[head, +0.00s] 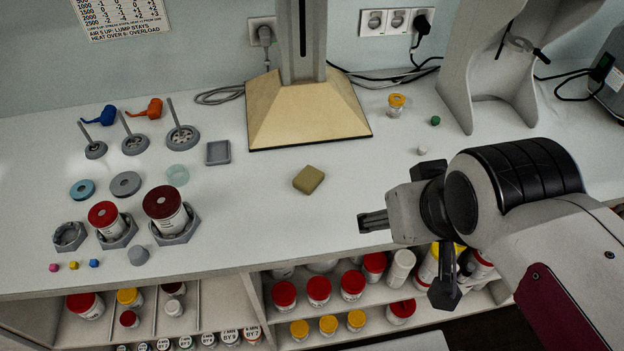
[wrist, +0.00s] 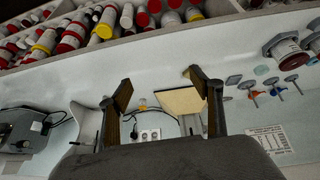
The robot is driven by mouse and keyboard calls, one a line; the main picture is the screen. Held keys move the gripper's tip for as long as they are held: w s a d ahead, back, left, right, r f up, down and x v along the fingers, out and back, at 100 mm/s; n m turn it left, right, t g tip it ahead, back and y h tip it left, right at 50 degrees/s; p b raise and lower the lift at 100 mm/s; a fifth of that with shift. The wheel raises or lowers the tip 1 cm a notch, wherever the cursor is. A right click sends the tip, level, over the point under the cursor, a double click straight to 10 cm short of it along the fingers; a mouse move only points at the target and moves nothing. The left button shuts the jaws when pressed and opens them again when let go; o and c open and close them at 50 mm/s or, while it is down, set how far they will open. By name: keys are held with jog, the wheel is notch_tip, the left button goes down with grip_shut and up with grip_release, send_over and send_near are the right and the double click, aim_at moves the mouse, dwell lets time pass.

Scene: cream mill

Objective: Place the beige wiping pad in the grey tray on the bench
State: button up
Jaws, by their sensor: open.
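The beige wiping pad (head: 308,180) lies flat on the white bench in the head view, in front of the beige column base. The small square grey tray (head: 218,153) sits further back and to the left, and looks empty. My gripper (head: 407,256) is to the right of the pad, over the bench's front edge and apart from the pad. In the wrist view its two fingers (wrist: 157,88) are spread wide with nothing between them. I cannot make out the pad in that view; the right finger may hide it.
The column base (head: 300,110) stands behind the pad. Red-lidded jars (head: 165,207) in grey hex holders, rings and small wheels on stems fill the bench's left side. A yellow-lidded jar (head: 396,105) stands back right. Shelves of jars lie below. Bench between pad and tray is clear.

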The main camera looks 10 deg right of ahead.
jog(key=w+d+f+n+t, duration=0.1)
jog(key=w+d, duration=0.2)
jog(key=w, duration=0.4)
jog(key=w+d+f+n+t+h, duration=0.1)
jog(key=w+d+n+t, duration=0.15)
jog(key=w, duration=0.35)
jog(key=w+d+f, duration=0.1)
jog(key=w+d, duration=0.2)
jog(key=w, duration=0.4)
jog(key=n+g+y, duration=0.2)
jog(key=n+y, duration=0.3)
jog(key=y, duration=0.4)
send_near(318, 181)
jog(key=shift+w+a+f+t, duration=0.15)
jog(key=shift+w+f, duration=0.3)
jog(key=shift+w, duration=0.05)
jog(key=shift+w+a+f+t, duration=0.1)
jog(key=shift+w+a+f, duration=0.05)
jog(key=shift+w+f, duration=0.35)
jog(key=shift+s+a+f+n+y, duration=0.1)
jog(key=shift+s+a+n+y, duration=0.15)
jog(key=shift+a+y, duration=0.1)
jog(key=shift+x, duration=1.25)
